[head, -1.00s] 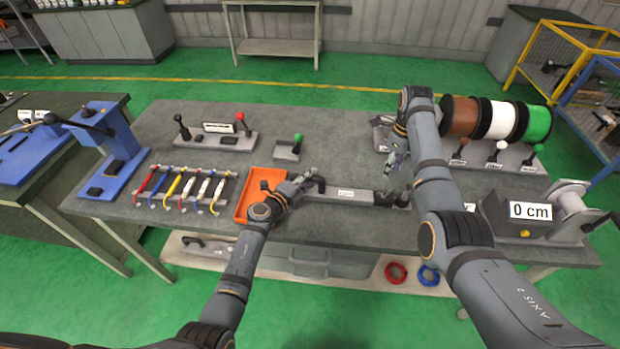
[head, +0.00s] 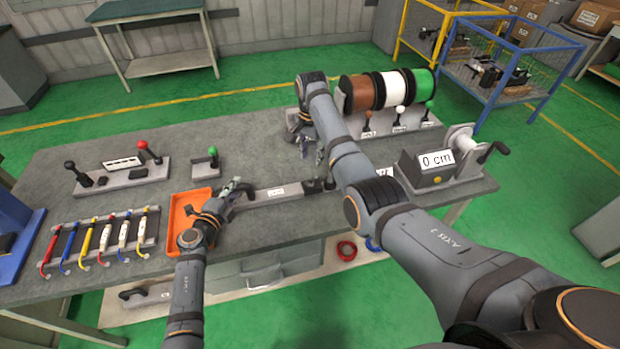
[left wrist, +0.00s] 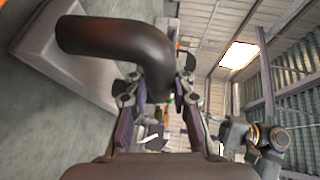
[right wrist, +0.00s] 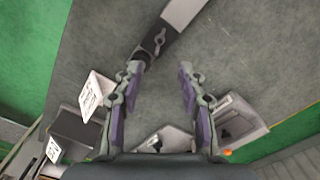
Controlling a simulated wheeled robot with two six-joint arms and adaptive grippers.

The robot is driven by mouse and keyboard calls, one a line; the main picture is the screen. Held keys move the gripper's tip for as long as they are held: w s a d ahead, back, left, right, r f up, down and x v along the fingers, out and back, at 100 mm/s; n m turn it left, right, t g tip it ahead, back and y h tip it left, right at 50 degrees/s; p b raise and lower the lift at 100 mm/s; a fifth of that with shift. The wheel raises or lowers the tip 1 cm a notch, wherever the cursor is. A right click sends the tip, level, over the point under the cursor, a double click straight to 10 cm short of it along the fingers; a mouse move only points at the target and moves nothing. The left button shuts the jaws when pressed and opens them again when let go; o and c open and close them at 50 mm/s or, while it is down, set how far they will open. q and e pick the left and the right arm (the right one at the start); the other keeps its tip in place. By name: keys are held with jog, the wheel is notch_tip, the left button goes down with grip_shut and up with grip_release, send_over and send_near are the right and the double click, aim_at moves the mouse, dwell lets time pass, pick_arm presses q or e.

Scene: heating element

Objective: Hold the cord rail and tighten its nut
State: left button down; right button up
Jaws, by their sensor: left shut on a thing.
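The cord rail (head: 268,197) is a grey bar with a white label, lying on the dark bench. A black bent handle (left wrist: 112,40) is at its left end. My left gripper (head: 240,187) is shut on this handle, which fills the space between the fingers in the left wrist view. A black end piece with a small wing-shaped nut (right wrist: 158,40) is at the rail's other end. My right gripper (right wrist: 161,74) is open and empty above the bench, with the nut beyond its fingertips. In the head view the right arm partly hides that end.
An orange tray (head: 181,222) lies left of the rail, close to my left gripper. Cable spools (head: 362,93) and the 0 cm measuring unit (head: 437,162) stand right of my right arm. Colored cables (head: 97,238) lie on a rack at left.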

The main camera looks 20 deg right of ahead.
aim_at(311, 182)
notch_tip(311, 182, down, 11)
jog(key=m, duration=3.4)
jog(key=shift+m, duration=0.3)
grip_shut()
